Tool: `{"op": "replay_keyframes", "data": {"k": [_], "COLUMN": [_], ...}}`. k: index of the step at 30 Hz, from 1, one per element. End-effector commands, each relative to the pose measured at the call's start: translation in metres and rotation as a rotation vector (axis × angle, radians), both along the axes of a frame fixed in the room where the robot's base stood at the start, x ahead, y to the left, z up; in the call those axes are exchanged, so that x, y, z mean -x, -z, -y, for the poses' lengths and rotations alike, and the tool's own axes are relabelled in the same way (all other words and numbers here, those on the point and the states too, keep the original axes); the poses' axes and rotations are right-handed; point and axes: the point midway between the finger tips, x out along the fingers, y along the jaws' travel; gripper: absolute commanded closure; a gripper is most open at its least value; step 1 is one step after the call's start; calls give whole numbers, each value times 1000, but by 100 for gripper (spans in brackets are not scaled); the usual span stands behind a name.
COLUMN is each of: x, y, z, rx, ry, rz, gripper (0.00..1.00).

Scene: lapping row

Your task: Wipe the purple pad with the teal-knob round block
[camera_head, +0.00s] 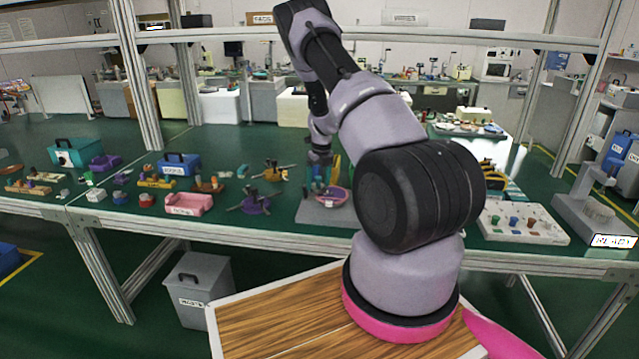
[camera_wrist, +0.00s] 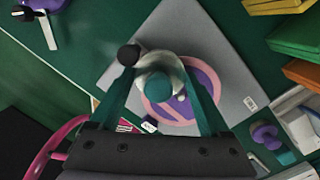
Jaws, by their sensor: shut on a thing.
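The purple pad (camera_wrist: 205,77) is round with a pink design. It lies on a grey mat (camera_wrist: 185,25) on the green bench and also shows in the head view (camera_head: 338,194). My gripper (camera_wrist: 162,90) has its teal fingers on either side of the teal-knob round block, shut on it. In the wrist view, the block's teal knob (camera_wrist: 157,88) and pale grey body (camera_wrist: 162,65) show over the upper left part of the pad. Whether the block touches the pad cannot be told. In the head view my gripper (camera_head: 320,180) is over the mat, mostly hiding the block.
A purple fixture with a dark handle (camera_head: 255,204) stands left of the mat. A pink bin (camera_head: 188,204) and blue bin (camera_head: 178,164) are farther left. A white board with coloured blocks (camera_head: 522,223) lies to the right. A small purple-knobbed piece (camera_wrist: 268,135) is right of the mat.

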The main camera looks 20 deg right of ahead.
Motion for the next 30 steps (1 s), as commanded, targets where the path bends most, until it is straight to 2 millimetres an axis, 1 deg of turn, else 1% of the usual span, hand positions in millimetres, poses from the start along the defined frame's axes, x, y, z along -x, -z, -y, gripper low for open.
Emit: {"op": "replay_keyframes", "data": {"k": [6,15,20,30], "x": [-2,-1,-1,-1], "y": [-23,-52,-59,-60], "z": [0,0,0,0], "rx": [1,1,1,1], "ry": [0,1,0,0], "rz": [5,3,3,3], "gripper": [100,100,100,100]}}
